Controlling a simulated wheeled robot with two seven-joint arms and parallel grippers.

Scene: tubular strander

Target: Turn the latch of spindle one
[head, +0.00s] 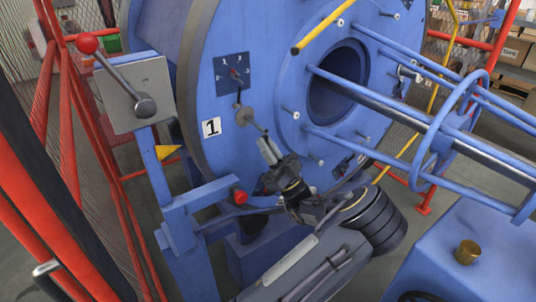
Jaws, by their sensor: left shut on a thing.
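The blue drum face (275,50) fills the middle of the head view, with a white label "1" (211,127) for spindle one. My left gripper (265,142) reaches up from below and is shut on the lower end of the latch rod. The fingers partly hide that end. A dark square plate (232,73) with small marks and a red spot sits above the latch. My right gripper is out of view.
A grey box with a red-knobbed lever (130,90) stands left of the drum. A red knob (240,197) is close below my gripper. Blue tubes and a hoop (440,130) extend right from the drum's round opening (338,85). Red fencing (75,130) bounds the left.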

